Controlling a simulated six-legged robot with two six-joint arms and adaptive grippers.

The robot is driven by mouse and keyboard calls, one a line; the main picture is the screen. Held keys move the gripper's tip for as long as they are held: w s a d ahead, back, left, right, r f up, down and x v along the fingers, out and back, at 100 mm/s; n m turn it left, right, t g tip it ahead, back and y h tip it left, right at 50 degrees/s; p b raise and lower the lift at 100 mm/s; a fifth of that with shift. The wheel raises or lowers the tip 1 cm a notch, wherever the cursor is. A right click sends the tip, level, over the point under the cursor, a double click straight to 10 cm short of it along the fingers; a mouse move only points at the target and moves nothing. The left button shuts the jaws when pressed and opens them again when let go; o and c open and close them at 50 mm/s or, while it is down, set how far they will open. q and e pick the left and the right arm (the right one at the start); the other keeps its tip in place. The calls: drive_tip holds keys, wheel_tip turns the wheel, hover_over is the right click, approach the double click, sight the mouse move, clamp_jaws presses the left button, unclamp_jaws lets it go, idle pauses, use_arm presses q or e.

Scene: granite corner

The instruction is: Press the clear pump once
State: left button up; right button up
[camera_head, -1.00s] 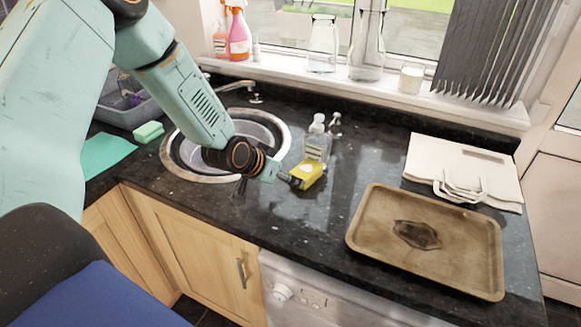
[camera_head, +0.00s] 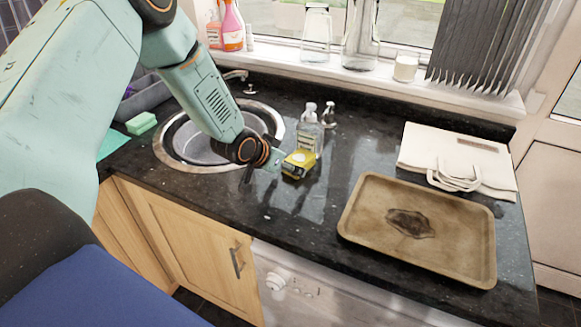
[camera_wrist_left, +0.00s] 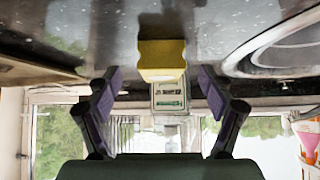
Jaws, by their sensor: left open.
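The clear pump bottle (camera_head: 309,137) stands upright on the dark counter, right of the sink, with a pale pump head on top. A yellow sponge-like block (camera_head: 298,165) sits in front of it. My left gripper (camera_head: 270,166) is open, just left of the block, its fingers partly hidden. In the left wrist view, which looks upside down, the open left gripper (camera_wrist_left: 161,82) has its fingers apart either side of the yellow block (camera_wrist_left: 162,58). The bottle's labelled part (camera_wrist_left: 168,97) shows beyond the block; its pump head is not clear there. My right gripper is not in view.
A small shiny dispenser (camera_head: 328,117) stands behind the bottle. The round sink (camera_head: 168,155) is on the left, a brown tray (camera_head: 360,232) on the right, with a cream folded bag (camera_head: 440,150) behind it. Glassware (camera_head: 316,35) lines the sill. The counter between block and tray is clear.

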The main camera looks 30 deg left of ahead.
sight(299, 163)
use_arm(q)
drive_tip(key=shift+a+x, duration=0.1)
drive_tip(key=shift+x, duration=0.8)
drive_tip(key=shift+a+x, duration=0.15)
drive_tip(key=shift+x, duration=0.75)
drive_tip(key=shift+d, duration=0.15)
drive_tip(key=shift+d, duration=0.1)
drive_tip(key=shift+c, duration=0.2)
drive_tip(key=c, duration=1.1)
drive_tip(key=shift+c, duration=0.4)
drive_tip(key=shift+s, duration=0.1)
